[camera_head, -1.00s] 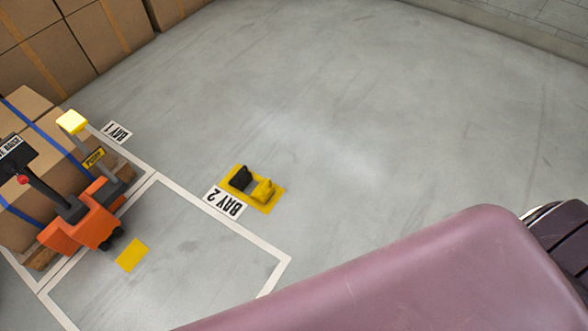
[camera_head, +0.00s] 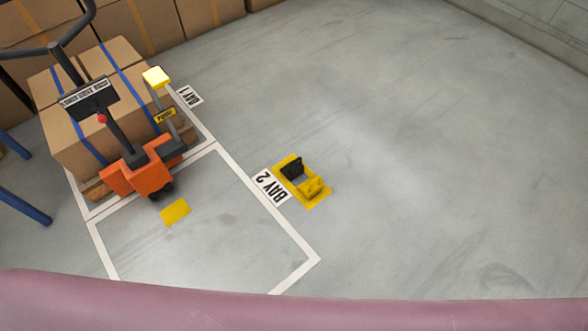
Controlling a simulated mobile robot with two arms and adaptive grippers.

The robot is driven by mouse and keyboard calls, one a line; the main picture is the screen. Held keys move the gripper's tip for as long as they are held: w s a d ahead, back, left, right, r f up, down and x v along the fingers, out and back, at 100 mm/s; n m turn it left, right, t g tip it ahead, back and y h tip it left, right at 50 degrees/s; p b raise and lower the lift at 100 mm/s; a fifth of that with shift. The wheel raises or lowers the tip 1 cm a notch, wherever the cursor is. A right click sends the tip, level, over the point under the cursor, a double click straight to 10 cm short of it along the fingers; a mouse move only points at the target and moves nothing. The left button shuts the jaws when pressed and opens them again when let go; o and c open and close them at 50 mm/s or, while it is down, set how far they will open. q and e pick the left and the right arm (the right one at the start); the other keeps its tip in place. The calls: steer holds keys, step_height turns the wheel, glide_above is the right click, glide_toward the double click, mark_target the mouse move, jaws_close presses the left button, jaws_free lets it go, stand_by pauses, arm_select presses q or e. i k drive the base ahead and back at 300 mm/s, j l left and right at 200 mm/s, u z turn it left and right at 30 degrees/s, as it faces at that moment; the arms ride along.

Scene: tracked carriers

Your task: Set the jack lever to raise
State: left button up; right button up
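An orange pallet jack (camera_head: 140,177) stands at the left in the head view, in front of strapped boxes. A black tiller column (camera_head: 117,130) rises from it to a dark handle loop (camera_head: 52,50). A red-tipped lever (camera_head: 102,118) shows on the column beside a black label plate (camera_head: 90,99); its lettering is too small to read surely, and I cannot tell the lever's setting. A grey pedal post with a yellow pad (camera_head: 156,77) and a yellow "PUMP" label (camera_head: 165,115) stands at the jack's right. Neither of my grippers shows.
Strapped cardboard boxes (camera_head: 62,130) sit on a pallet in bay 1. The white-lined bay 2 (camera_head: 225,235) is empty but for a yellow floor patch (camera_head: 175,212). A yellow and black floor fixture (camera_head: 303,180) lies beside its sign. Blue bars (camera_head: 22,206) show at far left. Open floor lies right.

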mark_target(101, 118)
steer(key=k+l+u, duration=0.1)
steer(key=u, duration=1.35)
